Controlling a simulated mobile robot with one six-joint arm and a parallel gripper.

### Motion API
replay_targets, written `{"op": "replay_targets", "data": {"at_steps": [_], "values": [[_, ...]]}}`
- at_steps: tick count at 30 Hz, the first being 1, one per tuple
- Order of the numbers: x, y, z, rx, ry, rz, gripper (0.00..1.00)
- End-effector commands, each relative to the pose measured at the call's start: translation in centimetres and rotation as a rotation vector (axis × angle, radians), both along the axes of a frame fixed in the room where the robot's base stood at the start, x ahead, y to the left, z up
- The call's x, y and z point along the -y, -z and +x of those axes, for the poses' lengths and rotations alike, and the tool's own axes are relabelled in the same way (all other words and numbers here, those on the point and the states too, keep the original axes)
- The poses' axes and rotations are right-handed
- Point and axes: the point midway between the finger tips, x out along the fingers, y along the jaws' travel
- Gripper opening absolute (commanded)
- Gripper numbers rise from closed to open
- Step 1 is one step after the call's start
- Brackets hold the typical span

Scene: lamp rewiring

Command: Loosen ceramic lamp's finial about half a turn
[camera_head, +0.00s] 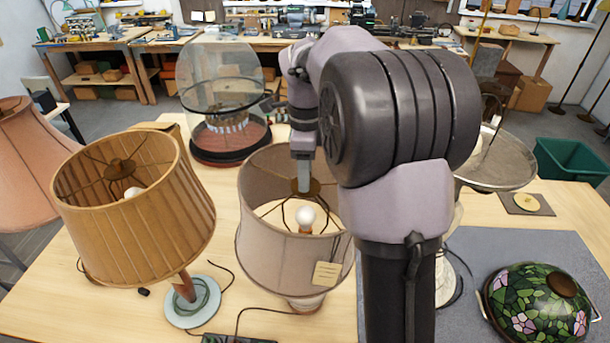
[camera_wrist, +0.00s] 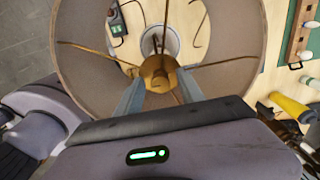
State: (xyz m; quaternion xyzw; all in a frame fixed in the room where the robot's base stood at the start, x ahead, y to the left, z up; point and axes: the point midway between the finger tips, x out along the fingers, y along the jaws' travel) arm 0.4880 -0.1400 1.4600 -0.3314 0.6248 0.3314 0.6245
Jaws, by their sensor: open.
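The lamp under my gripper has a pale beige drum shade (camera_head: 275,250), a bulb (camera_head: 305,217) inside and a pale base (camera_head: 306,304) partly hidden below. Thin spider arms meet at a brass hub (camera_head: 313,188) at the top of the shade. My gripper (camera_head: 303,188) points straight down over this hub. In the wrist view the brass finial (camera_wrist: 158,70) at the hub's centre lies between and just beyond the fingertips of my open gripper (camera_wrist: 159,82). One finger is on each side of it. I cannot tell whether either finger touches it.
A tilted pleated tan lamp (camera_head: 135,215) stands close on the left, with a pink shade (camera_head: 40,160) beyond. A glass dome (camera_head: 215,85) stands behind. A stained-glass shade (camera_head: 540,305) lies on the grey mat (camera_head: 490,250) at right. A paper tag (camera_head: 327,273) hangs on the beige shade.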

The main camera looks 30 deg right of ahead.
Motion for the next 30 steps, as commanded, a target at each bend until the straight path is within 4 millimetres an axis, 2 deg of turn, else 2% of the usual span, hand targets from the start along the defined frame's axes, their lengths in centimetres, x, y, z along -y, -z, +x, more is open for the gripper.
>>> {"op": "replay_targets", "data": {"at_steps": [10,15,17,30], "values": [[0.01,0.51,-0.01,0.001,-0.001,-0.001,0.43],[0.01,0.49,-0.01,0.001,-0.001,-0.001,0.10],[0.01,0.49,-0.01,0.001,-0.001,-0.001,0.00],[0.01,0.42,-0.02,0.000,-0.075,0.000,0.00]]}}
